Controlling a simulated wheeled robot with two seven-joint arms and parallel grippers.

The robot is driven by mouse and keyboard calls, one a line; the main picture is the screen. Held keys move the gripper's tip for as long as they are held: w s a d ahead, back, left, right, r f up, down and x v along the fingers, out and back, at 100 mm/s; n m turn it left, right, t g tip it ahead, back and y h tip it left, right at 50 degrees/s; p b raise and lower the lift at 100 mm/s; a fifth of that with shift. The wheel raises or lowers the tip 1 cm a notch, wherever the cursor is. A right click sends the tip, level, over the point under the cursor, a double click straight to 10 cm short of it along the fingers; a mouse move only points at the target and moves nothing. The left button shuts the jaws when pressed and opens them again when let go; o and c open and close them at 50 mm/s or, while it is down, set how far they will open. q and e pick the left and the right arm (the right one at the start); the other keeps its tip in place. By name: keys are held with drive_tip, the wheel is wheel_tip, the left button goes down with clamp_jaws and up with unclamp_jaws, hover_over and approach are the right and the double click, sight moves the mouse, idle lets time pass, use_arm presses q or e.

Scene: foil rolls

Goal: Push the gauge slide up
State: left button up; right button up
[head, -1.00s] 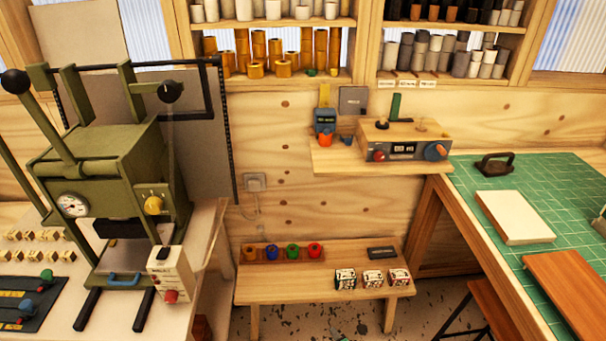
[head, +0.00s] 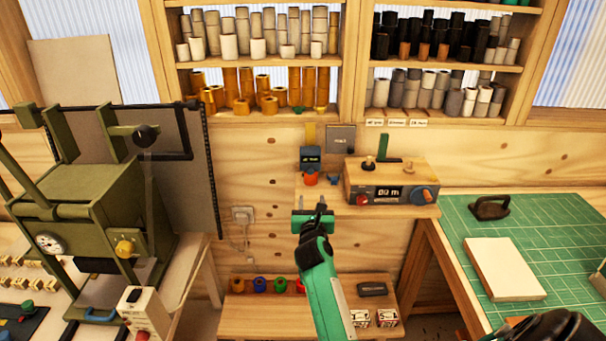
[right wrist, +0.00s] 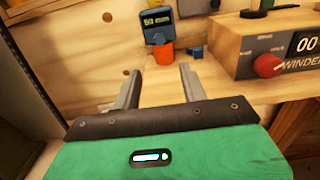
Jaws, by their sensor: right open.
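I cannot tell for sure which part is the slide. My right gripper (head: 312,202) is open and empty, in front of and below the gauge in the head view. Its two fingers (right wrist: 160,78) are spread, apart from the gauge. My left gripper is not in view.
The winder box (head: 390,182) with red and blue knobs stands right of the gauge on the shelf (head: 420,211). A low bench (head: 262,318) is below. A green press (head: 90,205) is at left, a green cutting mat (head: 550,225) at right.

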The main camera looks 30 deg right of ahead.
sight(310, 173)
drive_tip(key=p+x, duration=0.1)
drive_tip(key=x, duration=1.2)
drive_tip(key=shift+w, duration=0.3)
drive_tip(key=shift+c, duration=0.2)
clamp_jaws()
